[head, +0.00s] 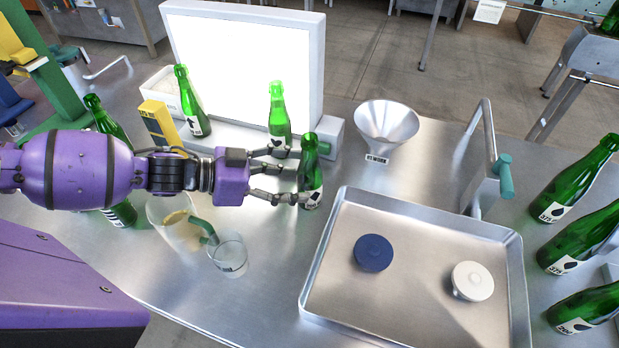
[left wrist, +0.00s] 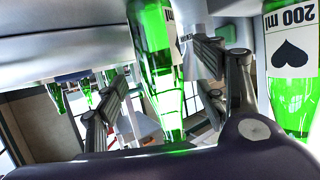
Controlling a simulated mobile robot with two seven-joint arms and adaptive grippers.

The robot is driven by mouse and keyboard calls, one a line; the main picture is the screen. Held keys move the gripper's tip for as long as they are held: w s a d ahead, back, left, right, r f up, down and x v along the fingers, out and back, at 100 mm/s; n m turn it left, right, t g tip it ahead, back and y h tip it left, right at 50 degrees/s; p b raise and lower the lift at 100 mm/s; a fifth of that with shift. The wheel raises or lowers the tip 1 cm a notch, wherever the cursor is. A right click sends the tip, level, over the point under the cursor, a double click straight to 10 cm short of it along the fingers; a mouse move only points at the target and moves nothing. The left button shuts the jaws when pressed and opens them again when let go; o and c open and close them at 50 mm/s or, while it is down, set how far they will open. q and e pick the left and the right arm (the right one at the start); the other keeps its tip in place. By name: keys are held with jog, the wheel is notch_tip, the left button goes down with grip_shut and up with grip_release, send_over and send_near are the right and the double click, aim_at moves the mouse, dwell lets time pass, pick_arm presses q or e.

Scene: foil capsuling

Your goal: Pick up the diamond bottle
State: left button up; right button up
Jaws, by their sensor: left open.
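My left gripper (head: 300,174) is open, reaching in from the left with its fingers spread near a green bottle (head: 311,172). One finger crosses low in front of that bottle. In the left wrist view a green bottle (left wrist: 157,65) shows between the open fingers (left wrist: 165,90), with its label partly cut off. A second green bottle (head: 278,112) stands just behind the upper finger, in front of the light panel. The wrist view also shows a bottle labelled 200 ml (left wrist: 292,85) with a dark heart-like or spade-like mark.
More green bottles stand by the panel (head: 190,103), behind my arm, and at the right edge (head: 575,180). A metal tray (head: 420,215) holds a blue disc (head: 374,253) and a white disc (head: 472,281). A funnel (head: 387,125), a clear cup (head: 229,256) and a lever press (head: 487,175) stand nearby.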

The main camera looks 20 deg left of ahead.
aim_at(310, 179)
pick_arm(q)
jog(key=x, duration=0.4)
jog(key=shift+w, duration=0.1)
jog(key=c, duration=1.5)
